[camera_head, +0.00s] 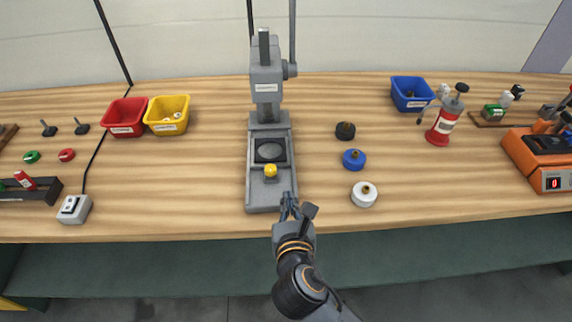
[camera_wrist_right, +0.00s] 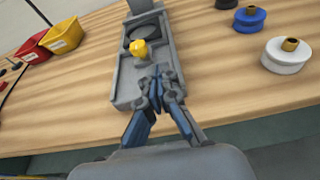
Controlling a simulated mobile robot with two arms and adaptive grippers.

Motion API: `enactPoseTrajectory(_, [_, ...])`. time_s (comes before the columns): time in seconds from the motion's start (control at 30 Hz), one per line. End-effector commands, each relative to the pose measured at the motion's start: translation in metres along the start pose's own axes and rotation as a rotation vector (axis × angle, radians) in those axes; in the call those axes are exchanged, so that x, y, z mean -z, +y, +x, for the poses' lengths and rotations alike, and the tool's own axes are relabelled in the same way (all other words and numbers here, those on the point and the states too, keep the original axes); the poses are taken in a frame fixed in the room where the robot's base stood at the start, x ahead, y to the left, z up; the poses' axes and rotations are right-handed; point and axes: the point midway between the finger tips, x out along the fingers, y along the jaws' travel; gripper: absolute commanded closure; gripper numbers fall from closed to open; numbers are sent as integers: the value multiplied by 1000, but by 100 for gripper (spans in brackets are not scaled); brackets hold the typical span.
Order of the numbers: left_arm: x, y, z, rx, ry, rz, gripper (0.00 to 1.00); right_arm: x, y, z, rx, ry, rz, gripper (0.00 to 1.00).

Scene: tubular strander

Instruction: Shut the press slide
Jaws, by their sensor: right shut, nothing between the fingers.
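The grey press (camera_head: 266,85) stands upright at the middle of the wooden table. Its slide (camera_head: 270,176) lies low on the press base, with a yellow knob (camera_head: 270,170) on it and a dark square with a round disc (camera_head: 270,151) behind the knob. The yellow knob also shows in the right wrist view (camera_wrist_right: 139,49). My right gripper (camera_head: 288,199) is shut and empty at the front right end of the press base, in front of the knob and apart from it. In the right wrist view its fingertips (camera_wrist_right: 158,75) point towards the slide. My left gripper is not in view.
Black (camera_head: 345,131), blue (camera_head: 354,159) and white (camera_head: 364,194) round parts stand right of the press. Red (camera_head: 125,117) and yellow (camera_head: 167,115) bins stand left, a blue bin (camera_head: 411,94) back right. Bare table lies on both sides of the press base.

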Motion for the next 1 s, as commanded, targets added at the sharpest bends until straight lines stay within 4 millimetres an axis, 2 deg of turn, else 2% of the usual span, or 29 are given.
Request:
enactPoseTrajectory(0.17, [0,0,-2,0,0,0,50,-1,-1,28,3,0,2,100])
enactPoseTrajectory(0.47, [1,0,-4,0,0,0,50,-1,-1,93,3,2,6,100])
enactPoseTrajectory(0.6, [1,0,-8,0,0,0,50,-7,-1,114,2,3,7,100])
enactPoseTrajectory(0.8, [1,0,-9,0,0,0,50,-11,-1,130,1,4,6,100])
enactPoseTrajectory(1.0, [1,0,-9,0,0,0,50,-11,-1,132,1,3,7,100])
